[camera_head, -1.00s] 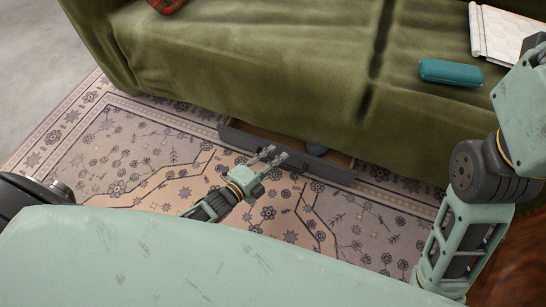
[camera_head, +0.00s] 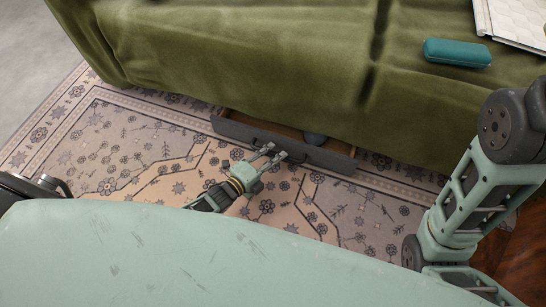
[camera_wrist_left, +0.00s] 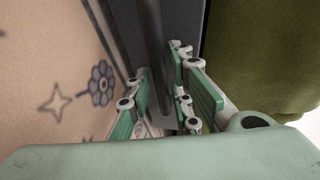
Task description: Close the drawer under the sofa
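The olive green sofa (camera_head: 230,60) fills the top of the head view. Under its front edge, the dark grey drawer (camera_head: 325,157) stands partly pulled out over the rug, and its inside shows as a narrow strip. My left gripper (camera_head: 273,153) is at the middle of the drawer's front, with its fingers apart. In the left wrist view the green-padded fingers (camera_wrist_left: 160,90) lie on either side of a dark grey part of the drawer front (camera_wrist_left: 160,30). I cannot tell whether they touch it. My right arm shows at the right, but its gripper is out of view.
A teal case (camera_head: 457,52) and a white quilted item (camera_head: 515,22) lie on the sofa seat. The patterned rug (camera_head: 120,150) in front is clear around the left gripper.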

